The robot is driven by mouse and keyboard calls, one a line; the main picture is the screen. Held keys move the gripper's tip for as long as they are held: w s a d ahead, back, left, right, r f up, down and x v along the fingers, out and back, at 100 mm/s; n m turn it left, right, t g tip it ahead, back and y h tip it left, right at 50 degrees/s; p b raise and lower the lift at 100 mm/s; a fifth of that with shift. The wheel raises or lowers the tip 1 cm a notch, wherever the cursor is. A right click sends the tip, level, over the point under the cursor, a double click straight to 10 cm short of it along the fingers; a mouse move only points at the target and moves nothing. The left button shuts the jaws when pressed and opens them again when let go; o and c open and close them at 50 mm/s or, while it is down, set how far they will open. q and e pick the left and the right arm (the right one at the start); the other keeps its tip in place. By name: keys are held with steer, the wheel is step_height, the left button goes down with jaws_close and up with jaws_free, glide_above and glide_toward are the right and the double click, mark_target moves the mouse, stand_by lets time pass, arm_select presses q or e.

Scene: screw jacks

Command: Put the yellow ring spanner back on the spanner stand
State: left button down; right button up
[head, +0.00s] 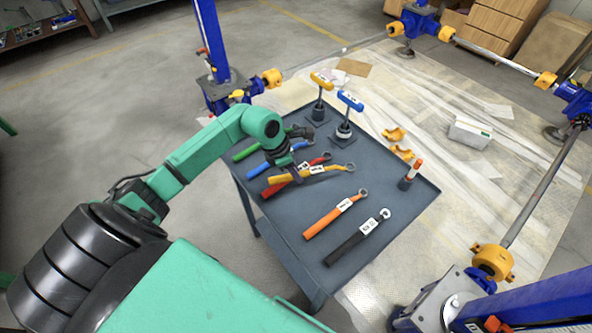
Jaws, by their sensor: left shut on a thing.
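The yellow ring spanner (325,170) lies slantwise at the middle of the dark grey table (262,212), its ring end to the right and a white label on its shank. My left gripper (297,174) reaches in from the left and is shut on the yellow spanner's handle. The gripper hides part of the handle; I cannot tell whether the spanner touches the table. Nothing in view is clearly marked as the spanner stand. My right gripper is not in view.
Green (246,153), blue (264,164) and red (276,186) spanners lie close around the gripper. Orange (325,219) and black (347,245) spanners lie in front. T-handled tools, yellow (322,80) and blue (350,100), stand behind. An orange-topped upright piece (408,178) stands right.

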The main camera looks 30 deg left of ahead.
arm_select(q)
steer(key=shift+a+f, duration=0.1)
steer(key=shift+f, duration=0.1)
steer(key=shift+f+b, duration=0.45)
steer(key=shift+b, duration=0.05)
steer(key=c, duration=0.8)
jaws_free()
steer(key=shift+o, duration=0.7)
steer(key=shift+r, duration=0.15)
